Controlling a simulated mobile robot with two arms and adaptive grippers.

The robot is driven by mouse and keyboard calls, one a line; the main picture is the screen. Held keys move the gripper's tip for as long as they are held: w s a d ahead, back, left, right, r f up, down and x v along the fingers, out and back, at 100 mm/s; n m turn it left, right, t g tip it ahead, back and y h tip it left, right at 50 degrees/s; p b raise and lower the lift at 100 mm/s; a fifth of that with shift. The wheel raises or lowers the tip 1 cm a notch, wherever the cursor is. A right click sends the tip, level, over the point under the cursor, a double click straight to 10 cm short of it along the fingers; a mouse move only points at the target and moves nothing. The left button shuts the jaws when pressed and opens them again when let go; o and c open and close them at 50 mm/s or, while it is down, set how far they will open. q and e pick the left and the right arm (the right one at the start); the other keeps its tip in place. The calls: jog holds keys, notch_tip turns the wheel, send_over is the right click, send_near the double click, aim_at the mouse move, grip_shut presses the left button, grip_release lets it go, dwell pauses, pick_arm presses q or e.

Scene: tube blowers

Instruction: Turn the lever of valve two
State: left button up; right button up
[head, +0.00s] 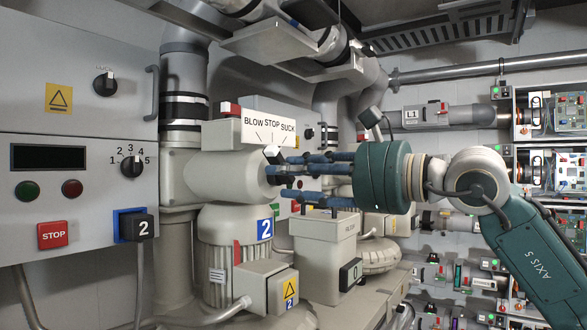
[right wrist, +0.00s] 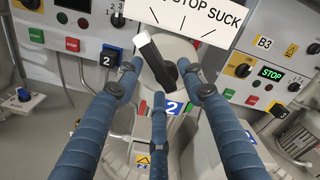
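Valve two is a pale round housing (head: 222,175) on top of a grey motor marked with a blue 2 (head: 264,229). A plate reading BLOW STOP SUCK (head: 266,124) stands above it. Its lever (head: 273,154) is black with a white end; in the right wrist view the lever (right wrist: 155,60) slants up and left from its hub. My right gripper (head: 279,175) is level with the lever, pointing left at the valve's face. Its blue fingers (right wrist: 160,90) are spread around the lever and hub; contact is unclear. My left gripper is not in view.
A control panel with a knob (head: 131,167), a red STOP button (head: 52,235) and a box marked 2 (head: 135,226) stands at left. A grey filter box (head: 325,248) sits just below my right gripper. Pipes run overhead. Shelves of equipment (head: 560,115) are at far right.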

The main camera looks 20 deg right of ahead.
jog(key=c, duration=1)
grip_shut()
jog(key=shift+m, duration=0.3)
jog(key=shift+w+d+r+m+b, duration=0.15)
jog(key=shift+m+b, duration=0.6)
jog(key=shift+m, duration=1.3)
jog(key=shift+d+r+m+b, duration=0.15)
jog(key=shift+m+b, duration=0.6)
jog(key=shift+m, duration=1.3)
jog(key=shift+a, duration=0.1)
